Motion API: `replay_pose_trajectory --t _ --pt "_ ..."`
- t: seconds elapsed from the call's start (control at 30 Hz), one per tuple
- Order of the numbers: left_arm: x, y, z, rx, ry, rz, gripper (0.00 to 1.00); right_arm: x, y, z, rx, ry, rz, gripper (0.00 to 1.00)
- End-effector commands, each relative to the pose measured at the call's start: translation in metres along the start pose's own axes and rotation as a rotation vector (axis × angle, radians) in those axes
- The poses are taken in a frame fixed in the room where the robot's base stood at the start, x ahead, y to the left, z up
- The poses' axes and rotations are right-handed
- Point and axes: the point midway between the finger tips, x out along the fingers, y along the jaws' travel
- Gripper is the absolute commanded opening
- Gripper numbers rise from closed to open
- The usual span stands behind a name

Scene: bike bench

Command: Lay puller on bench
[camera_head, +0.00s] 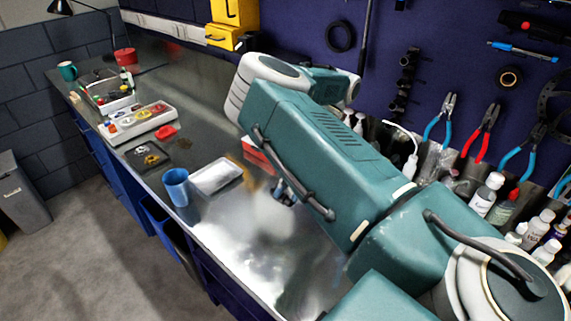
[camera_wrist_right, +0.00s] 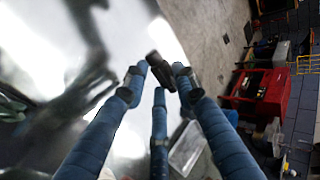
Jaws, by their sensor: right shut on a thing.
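My right gripper (camera_head: 287,193) hangs over the metal bench (camera_head: 235,235), mostly hidden behind my own teal arm in the head view. In the right wrist view the blue fingers of my right gripper (camera_wrist_right: 160,72) are closed on a dark, stubby tool, which I take for the puller (camera_wrist_right: 170,82). It sits tilted between the fingertips, over the bright bench top. I cannot tell whether it touches the bench. The puller is not clear in the head view. My left gripper is not in view.
A blue cup (camera_head: 176,187) and a pale tray (camera_head: 216,177) stand left of the gripper. A red item (camera_head: 259,154) lies behind it. Bottles (camera_head: 487,195) line the back right. The front of the bench beside the gripper is bare.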

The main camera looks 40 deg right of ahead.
Motion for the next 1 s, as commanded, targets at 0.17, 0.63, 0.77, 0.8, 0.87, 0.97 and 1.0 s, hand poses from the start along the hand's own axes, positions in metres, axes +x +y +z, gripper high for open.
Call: replay_pose_trajectory --t 0.17,0.63,0.77,0.8,0.87,0.97,1.0 --pt "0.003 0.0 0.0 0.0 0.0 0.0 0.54 0.005 0.004 0.002 0.006 0.005 -0.008 0.0" --pt "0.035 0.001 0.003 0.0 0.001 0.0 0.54 0.033 0.031 0.0 0.004 0.004 -0.007 0.0" --pt "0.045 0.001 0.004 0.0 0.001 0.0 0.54 0.042 0.04 0.0 0.004 0.003 -0.007 0.0" --pt "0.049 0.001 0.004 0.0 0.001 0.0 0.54 0.045 0.043 0.0 0.004 0.003 -0.007 0.0" --pt "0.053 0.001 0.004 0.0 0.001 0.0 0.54 0.049 0.047 -0.001 0.004 0.003 -0.007 0.0" --pt "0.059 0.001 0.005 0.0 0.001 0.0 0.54 0.055 0.053 -0.001 0.003 0.004 -0.006 0.0" --pt "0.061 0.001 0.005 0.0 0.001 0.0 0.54 0.058 0.055 -0.001 0.003 0.004 -0.006 0.0"
